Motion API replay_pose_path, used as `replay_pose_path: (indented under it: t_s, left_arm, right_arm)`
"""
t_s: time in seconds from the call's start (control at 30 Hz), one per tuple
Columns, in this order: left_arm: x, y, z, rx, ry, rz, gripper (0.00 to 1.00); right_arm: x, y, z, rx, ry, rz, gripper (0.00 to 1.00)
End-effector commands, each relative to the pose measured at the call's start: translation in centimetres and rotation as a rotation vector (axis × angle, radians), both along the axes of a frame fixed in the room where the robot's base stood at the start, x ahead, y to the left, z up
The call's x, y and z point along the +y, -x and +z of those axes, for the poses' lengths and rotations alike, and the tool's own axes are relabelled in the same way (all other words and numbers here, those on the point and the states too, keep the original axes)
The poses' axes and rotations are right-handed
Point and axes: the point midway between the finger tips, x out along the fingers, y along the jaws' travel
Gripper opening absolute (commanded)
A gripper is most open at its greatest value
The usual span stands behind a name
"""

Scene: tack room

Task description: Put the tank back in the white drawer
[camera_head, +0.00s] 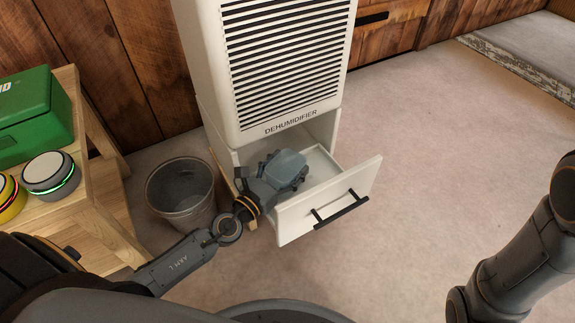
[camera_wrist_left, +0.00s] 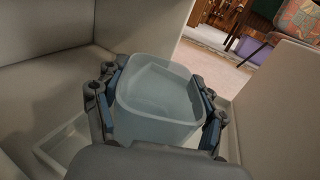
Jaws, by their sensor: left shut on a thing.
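The tank (camera_head: 287,167) is a small blue-grey, translucent, open-topped container with rounded corners. My left gripper (camera_head: 277,172) is shut on it, with fingers on two opposite sides. The white drawer (camera_head: 290,217) is pulled out below the dehumidifier, its black handle on the front. The tank is over or inside the left part of the drawer; I cannot tell whether it touches the drawer floor. In the left wrist view the tank (camera_wrist_left: 158,100) is upright between the fingers, with drawer walls around it. My right gripper is out of view; only the right arm shows.
The white dehumidifier (camera_head: 285,65) stands above the drawer. A grey bin (camera_head: 181,190) is just left of it. A wooden table (camera_head: 97,205) at the left holds a green box (camera_head: 33,117) and round devices. The floor right of the drawer is clear.

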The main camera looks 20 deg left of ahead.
Motion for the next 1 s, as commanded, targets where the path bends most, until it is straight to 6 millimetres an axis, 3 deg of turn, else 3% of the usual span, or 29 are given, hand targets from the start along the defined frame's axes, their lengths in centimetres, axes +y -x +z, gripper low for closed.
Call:
replay_pose_path:
  t_s: [0.07,0.5,1.0]
  left_arm:
    - [0.0,0.0,-0.1,0.0,0.0,0.0,0.8]
    - [0.1,0.3,0.2,0.002,-0.002,0.0,0.8]
    - [2.6,9.6,0.1,0.005,-0.004,-0.003,0.8]
  right_arm:
    - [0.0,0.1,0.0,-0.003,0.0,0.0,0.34]
    - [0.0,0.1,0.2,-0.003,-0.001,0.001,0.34]
    - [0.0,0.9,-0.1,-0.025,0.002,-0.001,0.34]
